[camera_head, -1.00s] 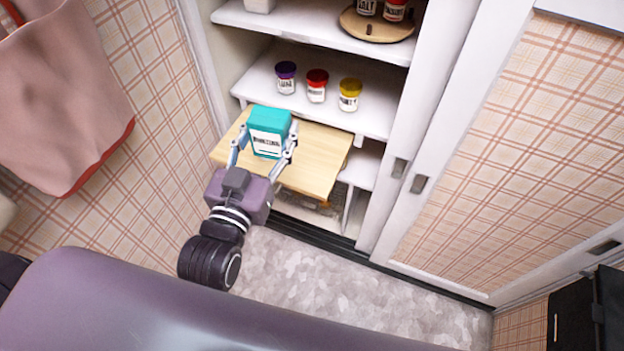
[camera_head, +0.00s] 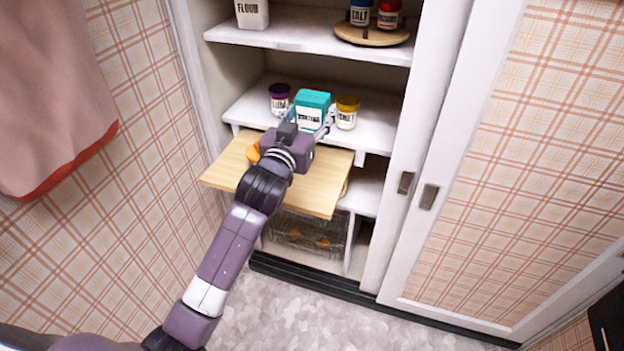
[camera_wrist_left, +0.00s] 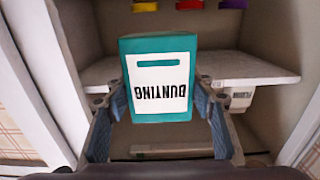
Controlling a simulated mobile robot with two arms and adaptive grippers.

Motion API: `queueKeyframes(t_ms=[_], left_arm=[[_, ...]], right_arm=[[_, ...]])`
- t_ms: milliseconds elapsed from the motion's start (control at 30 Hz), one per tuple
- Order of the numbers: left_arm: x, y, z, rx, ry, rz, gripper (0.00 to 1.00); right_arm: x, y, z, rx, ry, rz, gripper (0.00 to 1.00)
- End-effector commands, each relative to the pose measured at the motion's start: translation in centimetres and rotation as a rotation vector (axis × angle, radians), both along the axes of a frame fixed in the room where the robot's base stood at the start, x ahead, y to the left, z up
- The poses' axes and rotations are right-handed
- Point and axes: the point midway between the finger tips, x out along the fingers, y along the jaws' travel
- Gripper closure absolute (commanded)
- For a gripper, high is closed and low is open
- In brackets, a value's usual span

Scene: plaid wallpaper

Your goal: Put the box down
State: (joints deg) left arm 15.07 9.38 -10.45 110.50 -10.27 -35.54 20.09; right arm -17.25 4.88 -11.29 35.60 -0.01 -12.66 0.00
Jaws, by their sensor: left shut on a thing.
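The box (camera_head: 312,105) is teal with a white label, and its lettering BUNTING appears upside down in the wrist view (camera_wrist_left: 160,60). My left gripper (camera_head: 309,122) is shut on it, with a finger on each side of the box in the wrist view (camera_wrist_left: 163,105). The box is held upright at the middle shelf (camera_head: 372,128), between a purple-lidded jar (camera_head: 280,98) and a yellow-lidded jar (camera_head: 346,112) in the head view. Whether its base touches the shelf is hidden by the gripper. My right gripper is not in view.
A red lid (camera_wrist_left: 190,4) shows behind the box in the wrist view. A wooden board (camera_head: 225,175) juts out below the shelf. A flour container (camera_head: 252,14) and a round wooden tray (camera_head: 372,36) with jars stand above. A sliding door (camera_head: 490,170) is at right.

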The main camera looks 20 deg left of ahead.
Motion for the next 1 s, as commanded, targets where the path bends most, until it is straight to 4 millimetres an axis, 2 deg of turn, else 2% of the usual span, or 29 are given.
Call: queueKeyframes(t_ms=[33, 133, 400, 667, 833, 1000], left_arm=[[0.0, 0.0, -1.8, -0.001, 0.008, 0.001, 0.77], [-0.1, 0.0, -4.5, -0.002, 0.007, 0.0, 0.77], [-0.1, 0.0, -11.1, -0.002, 0.003, 0.001, 0.77], [0.0, 0.0, -13.6, -0.001, 0.0, 0.001, 0.77], [0.0, 0.0, -16.3, -0.002, 0.002, 0.002, 0.77], [-0.1, 0.0, -17.2, -0.001, -0.003, -0.001, 0.77]], right_arm=[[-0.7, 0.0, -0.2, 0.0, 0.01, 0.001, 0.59], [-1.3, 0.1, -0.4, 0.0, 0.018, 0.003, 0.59], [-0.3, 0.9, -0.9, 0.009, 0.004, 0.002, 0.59], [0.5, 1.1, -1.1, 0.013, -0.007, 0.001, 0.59], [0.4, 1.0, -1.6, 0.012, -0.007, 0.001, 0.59], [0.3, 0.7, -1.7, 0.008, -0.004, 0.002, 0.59]])
